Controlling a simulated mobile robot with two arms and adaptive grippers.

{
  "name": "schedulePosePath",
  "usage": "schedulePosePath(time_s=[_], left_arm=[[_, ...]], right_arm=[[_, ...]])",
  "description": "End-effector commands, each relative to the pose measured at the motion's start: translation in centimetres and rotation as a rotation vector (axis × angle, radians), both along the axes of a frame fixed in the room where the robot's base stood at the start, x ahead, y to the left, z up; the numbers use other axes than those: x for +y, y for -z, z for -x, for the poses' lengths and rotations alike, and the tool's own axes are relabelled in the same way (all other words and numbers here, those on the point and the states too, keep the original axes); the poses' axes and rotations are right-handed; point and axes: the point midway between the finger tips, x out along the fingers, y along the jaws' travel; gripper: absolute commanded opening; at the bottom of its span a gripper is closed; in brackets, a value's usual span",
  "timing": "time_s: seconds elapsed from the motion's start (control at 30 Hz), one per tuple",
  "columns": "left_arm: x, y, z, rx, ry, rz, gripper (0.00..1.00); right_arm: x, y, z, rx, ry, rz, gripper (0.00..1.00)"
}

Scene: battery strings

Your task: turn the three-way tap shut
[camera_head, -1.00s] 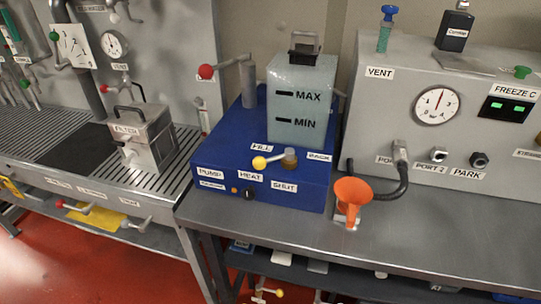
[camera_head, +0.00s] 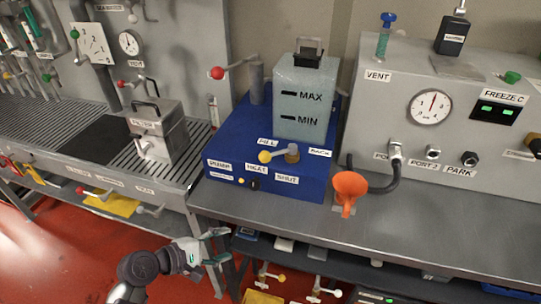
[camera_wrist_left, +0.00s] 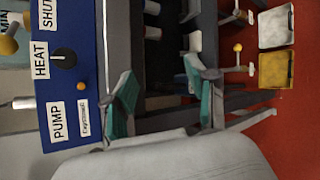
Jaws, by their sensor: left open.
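The three-way tap (camera_head: 291,153) is on the front of the blue unit (camera_head: 226,178). It has a brass body and a lever with a yellow knob (camera_head: 264,157) that points left. Labels FILL, BACK and SHUT surround it. My left gripper (camera_head: 221,246) is open and empty, below and left of the blue unit, in front of the bench edge. My right gripper is not seen.
A clear tank (camera_head: 304,100) marked MAX and MIN stands on the blue unit, with a red-knobbed lever (camera_head: 218,73) behind left. An orange funnel (camera_head: 350,188) stands to the right. The bench edge (camera_head: 220,213) and a lower shelf with yellow-knobbed valves lie near my left gripper.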

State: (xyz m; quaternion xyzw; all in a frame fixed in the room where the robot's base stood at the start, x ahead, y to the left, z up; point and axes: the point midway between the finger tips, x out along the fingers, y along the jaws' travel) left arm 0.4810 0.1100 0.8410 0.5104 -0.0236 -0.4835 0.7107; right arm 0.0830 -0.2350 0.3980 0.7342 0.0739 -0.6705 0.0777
Motion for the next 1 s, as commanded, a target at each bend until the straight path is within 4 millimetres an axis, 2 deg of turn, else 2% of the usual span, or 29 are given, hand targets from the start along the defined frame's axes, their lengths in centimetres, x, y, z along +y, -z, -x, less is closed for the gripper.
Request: schedulePosePath(time_s=[0.03, 0.1, 0.3, 0.4, 0.5, 0.67, 1.0], left_arm=[[-0.1, -2.5, -1.2, 0.026, -0.027, 0.097, 0.57], [-0.4, -5.6, -2.2, 0.082, -0.058, 0.241, 0.57], [-0.1, -13.2, -5.3, 0.271, -0.125, 0.628, 0.57], [0.3, -15.8, -6.2, 0.347, -0.133, 0.76, 0.57], [0.3, -16.9, -6.6, 0.387, -0.135, 0.82, 0.57], [-1.2, -17.2, -7.6, 0.393, -0.135, 0.83, 0.57], [-7.2, -17.2, -11.4, 0.392, -0.134, 0.827, 0.57]], right_arm=[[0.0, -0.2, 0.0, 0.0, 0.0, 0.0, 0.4], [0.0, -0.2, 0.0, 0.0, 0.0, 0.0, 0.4], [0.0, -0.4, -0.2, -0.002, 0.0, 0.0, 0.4], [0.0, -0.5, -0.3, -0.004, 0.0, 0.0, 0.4], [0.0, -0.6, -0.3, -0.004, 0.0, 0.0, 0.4], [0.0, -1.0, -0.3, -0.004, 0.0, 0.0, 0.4], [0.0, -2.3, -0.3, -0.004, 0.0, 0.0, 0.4]])
